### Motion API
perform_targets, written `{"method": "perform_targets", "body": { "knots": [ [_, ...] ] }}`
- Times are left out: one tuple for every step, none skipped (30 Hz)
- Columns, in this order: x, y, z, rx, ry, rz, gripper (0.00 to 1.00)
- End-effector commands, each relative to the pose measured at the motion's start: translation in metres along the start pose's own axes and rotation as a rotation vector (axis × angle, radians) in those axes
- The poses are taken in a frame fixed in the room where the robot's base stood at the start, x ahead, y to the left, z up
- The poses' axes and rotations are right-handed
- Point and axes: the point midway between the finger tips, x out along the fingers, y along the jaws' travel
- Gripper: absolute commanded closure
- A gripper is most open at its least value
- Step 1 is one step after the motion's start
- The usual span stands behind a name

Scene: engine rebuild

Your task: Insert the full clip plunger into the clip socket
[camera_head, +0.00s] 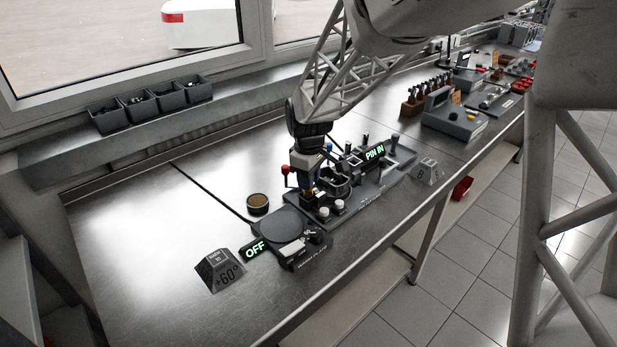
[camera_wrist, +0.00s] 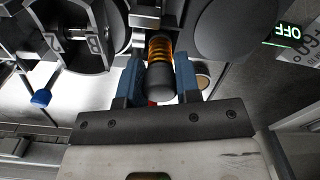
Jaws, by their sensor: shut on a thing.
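My gripper (camera_head: 309,187) points down over the dark fixture (camera_head: 345,192) in the middle of the bench. In the wrist view its two blue fingers (camera_wrist: 159,82) are shut on the clip plunger (camera_wrist: 160,82), a dark round-ended cylinder with an orange, ringed section. The plunger's far end reaches toward the fixture's parts at the top of the wrist view. I cannot make out the clip socket, nor tell whether the plunger touches it. In the head view only a small orange patch shows between the fingers.
A lit "PIN IN" display (camera_head: 375,152) stands on the fixture. A round dark plate (camera_head: 284,222), an "OFF" display (camera_head: 255,249) and a "+60°" block (camera_head: 220,271) are in front. A small round tin (camera_head: 257,204) stands left. The bench's left part is clear.

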Motion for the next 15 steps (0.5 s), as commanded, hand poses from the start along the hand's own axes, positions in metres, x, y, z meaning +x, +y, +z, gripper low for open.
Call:
{"method": "perform_targets", "body": {
  "knots": [
    [0.0006, 0.0, 0.0, 0.0, 0.0, 0.0, 0.93],
    [0.0009, 0.0, 0.0, 0.0, 0.0, 0.0, 0.93],
    [0.0013, 0.0, 0.0, 0.0, 0.0, 0.0, 0.93],
    [0.0016, 0.0, 0.0, 0.0, 0.0, 0.0, 0.93],
    [0.002, 0.0, 0.0, 0.0, 0.0, 0.0, 0.93],
    [0.0024, 0.0, 0.0, 0.0, 0.0, 0.0, 0.93],
    [0.0027, 0.0, 0.0, 0.0, 0.0, 0.0, 0.93],
    [0.003, 0.0, 0.0, 0.0, 0.0, 0.0, 0.93],
    [0.0034, 0.0, 0.0, 0.0, 0.0, 0.0, 0.93],
    [0.0037, 0.0, 0.0, 0.0, 0.0, 0.0, 0.93],
    [0.004, 0.0, 0.0, 0.0, 0.0, 0.0, 0.93],
    [0.0043, 0.0, 0.0, 0.0, 0.0, 0.0, 0.93],
    [0.0045, 0.0, 0.0, 0.0, 0.0, 0.0, 0.93],
    [0.0046, 0.0, 0.0, 0.0, 0.0, 0.0, 0.93],
    [0.0048, 0.0, 0.0, 0.0, 0.0, 0.0, 0.93]
  ]
}}
